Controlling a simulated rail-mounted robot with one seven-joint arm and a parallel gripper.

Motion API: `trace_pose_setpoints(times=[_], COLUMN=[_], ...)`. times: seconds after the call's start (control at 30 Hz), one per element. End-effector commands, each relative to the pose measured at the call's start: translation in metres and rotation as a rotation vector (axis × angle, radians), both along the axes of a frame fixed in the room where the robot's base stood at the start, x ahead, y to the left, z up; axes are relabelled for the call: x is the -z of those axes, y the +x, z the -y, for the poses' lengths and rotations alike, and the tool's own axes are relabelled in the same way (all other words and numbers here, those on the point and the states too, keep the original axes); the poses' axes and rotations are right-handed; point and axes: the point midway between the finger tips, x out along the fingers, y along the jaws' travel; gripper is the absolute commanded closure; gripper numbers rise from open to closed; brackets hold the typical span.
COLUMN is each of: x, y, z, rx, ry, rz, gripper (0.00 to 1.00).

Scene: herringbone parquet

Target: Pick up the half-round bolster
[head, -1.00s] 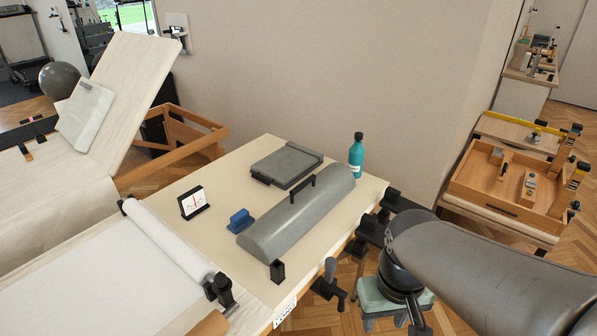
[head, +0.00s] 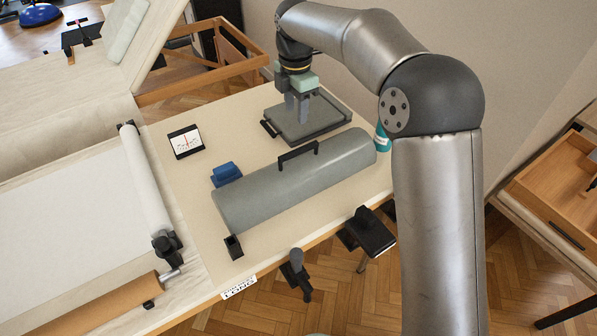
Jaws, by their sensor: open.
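The half-round bolster (head: 265,193) is a long grey half-cylinder lying on the beige table. My gripper (head: 297,119) points down over the flat grey pad behind the bolster, up and left of the bolster's right end. Its fingers are open and hold nothing. Whether the fingertips touch the pad cannot be told from this view.
The flat grey pad (head: 330,127) has a black handle at its left. A blue block (head: 227,174) sits close behind the bolster's left end. A small white display (head: 186,142) stands at the left. A teal bottle (head: 382,138), partly hidden by my arm, stands by the bolster's right end. A black holder (head: 233,246) is at the front.

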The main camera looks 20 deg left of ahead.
Motion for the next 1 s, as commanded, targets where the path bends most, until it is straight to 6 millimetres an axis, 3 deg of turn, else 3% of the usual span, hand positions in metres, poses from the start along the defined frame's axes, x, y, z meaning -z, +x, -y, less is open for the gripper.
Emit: trace_pose_setpoints(times=[0.3, 0.63, 1.0], x=[0.068, 0.096, 0.141], y=[-0.001, -0.001, -0.005], z=[0.002, 0.003, 0.007], rx=[0.004, 0.005, 0.006], ry=[-0.002, -0.001, 0.000], rz=[-0.002, 0.000, 0.001], gripper=[0.58, 0.58, 0.58])
